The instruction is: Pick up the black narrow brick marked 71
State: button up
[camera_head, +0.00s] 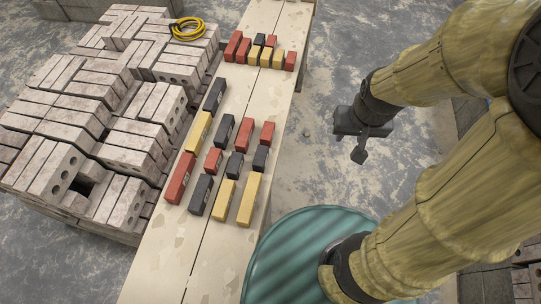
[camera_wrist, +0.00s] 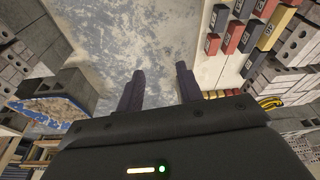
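Several black bricks stand among red and yellow ones on a pale plank table (camera_head: 206,262). Black bricks show at the left row's far end (camera_head: 214,95), near the middle (camera_head: 224,131), at the near end (camera_head: 200,195), and as short blocks (camera_head: 235,165). Their numbers are too small to read in the head view, so I cannot tell which is 71. In the wrist view, black bricks (camera_wrist: 219,18) show at upper right, numbers unclear. My gripper (camera_head: 355,138) is right of the table, over the floor, apart from all bricks. Its two fingers (camera_wrist: 160,75) are spread and empty.
Stacks of grey perforated bricks (camera_head: 85,120) stand left of the table, with a yellow coil (camera_head: 187,29) on top. A round teal tub or drum (camera_head: 285,262) is at the table's near right. A further brick group (camera_head: 265,55) sits at the table's far end. Open floor (camera_head: 330,80) lies right of the table.

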jog(key=shift+d, duration=0.1)
jog(key=o, duration=0.6)
jog(key=shift+m+g, duration=0.4)
jog(key=shift+g, duration=0.3)
jog(key=w+a+f+b, duration=0.3)
jog(key=w+a+f, duration=0.2)
jog(key=w+a+f+b, duration=0.4)
jog(key=w+a+f, duration=0.1)
jog(key=f, duration=0.1)
jog(key=shift+w+a+f, duration=0.1)
jog(key=shift+a+f, duration=0.05)
jog(key=shift+a, duration=0.2)
jog(key=shift+o, duration=0.2)
jog(key=g+b, duration=0.1)
jog(key=b, duration=0.4)
send_over(260, 156)
notch_tip(260, 156, down, 12)
jog(key=shift+m, duration=0.4)
jog(key=shift+w, duration=0.1)
notch_tip(260, 156, down, 12)
